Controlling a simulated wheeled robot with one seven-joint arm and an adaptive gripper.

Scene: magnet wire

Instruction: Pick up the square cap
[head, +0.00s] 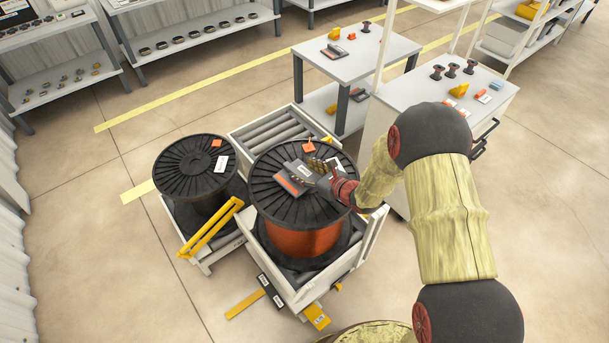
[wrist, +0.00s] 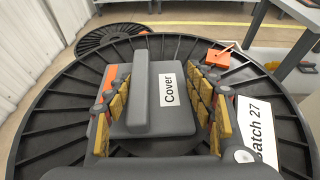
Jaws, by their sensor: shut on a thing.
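The square cap (wrist: 165,115) is a dark grey plate with a raised bar handle and a white label reading "Cover". My gripper (wrist: 158,108) has its gold-padded fingers on either side of it and is shut on it. In the head view the cap (head: 292,170) is over the top flange of the large copper-wire spool (head: 305,242), with my gripper (head: 319,165) at its right side. I cannot tell whether the cap touches the flange. An orange strip shows at the cap's left; its lower part is hidden by my gripper.
A small orange piece (head: 308,146) and a white "Batch 27" label (wrist: 262,125) lie on the same flange. A second black spool (head: 193,165) stands left, beside a yellow bar (head: 210,228). A grey-topped table (head: 355,55) stands behind. Open floor lies left.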

